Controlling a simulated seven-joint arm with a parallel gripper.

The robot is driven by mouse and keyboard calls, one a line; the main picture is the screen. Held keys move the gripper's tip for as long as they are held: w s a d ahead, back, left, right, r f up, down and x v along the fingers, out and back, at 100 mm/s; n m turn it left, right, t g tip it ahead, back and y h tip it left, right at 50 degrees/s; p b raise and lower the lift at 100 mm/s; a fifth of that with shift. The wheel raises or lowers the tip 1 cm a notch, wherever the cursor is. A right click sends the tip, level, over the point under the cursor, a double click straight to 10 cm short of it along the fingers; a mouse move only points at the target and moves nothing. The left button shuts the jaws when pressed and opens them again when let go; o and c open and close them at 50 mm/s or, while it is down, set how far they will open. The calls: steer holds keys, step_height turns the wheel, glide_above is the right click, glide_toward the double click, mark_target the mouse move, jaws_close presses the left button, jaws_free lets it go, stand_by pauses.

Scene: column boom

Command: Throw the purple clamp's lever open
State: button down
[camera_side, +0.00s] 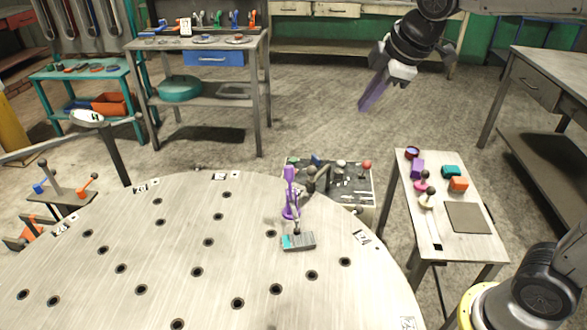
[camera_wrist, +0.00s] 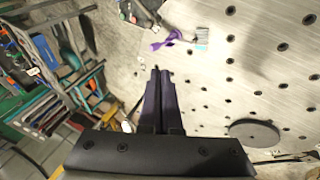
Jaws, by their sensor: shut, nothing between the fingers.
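The purple clamp (camera_side: 291,195) stands near the right edge of the round steel table (camera_side: 190,250), its purple lever upright in the side view. A grey block with a teal end (camera_side: 298,241) lies at the clamp's foot. In the wrist view the purple clamp (camera_wrist: 168,39) shows near the top, beside the grey-and-teal block (camera_wrist: 201,38). My gripper (camera_side: 362,107) is in the air at the upper right of the side view, well apart from the clamp. Its dark purple fingers (camera_wrist: 157,72) are together and empty, pointing toward the table.
A small bench (camera_side: 480,245) with coloured blocks and knobs stands right of the round table. A tool cart (camera_side: 350,185) stands behind the clamp. A workbench (camera_side: 195,43) is at the back. The tabletop left of the clamp is clear apart from its holes.

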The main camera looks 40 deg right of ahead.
steer(key=w+a+f+n+g, duration=0.1)
steer(key=w+a+f+n, duration=0.15)
steer(key=w+f, duration=0.6)
steer(key=g, duration=0.2)
glide_toward(293, 189)
steer(key=s+f, duration=0.1)
steer(key=shift+w+f, duration=0.2)
steer(key=shift+w, duration=0.3)
steer(key=shift+w+f, duration=0.25)
steer(key=shift+w, duration=0.2)
steer(key=shift+w+d+f, duration=0.15)
steer(key=shift+w+d, duration=0.05)
steer(key=shift+w, duration=0.45)
steer(key=shift+w, duration=0.1)
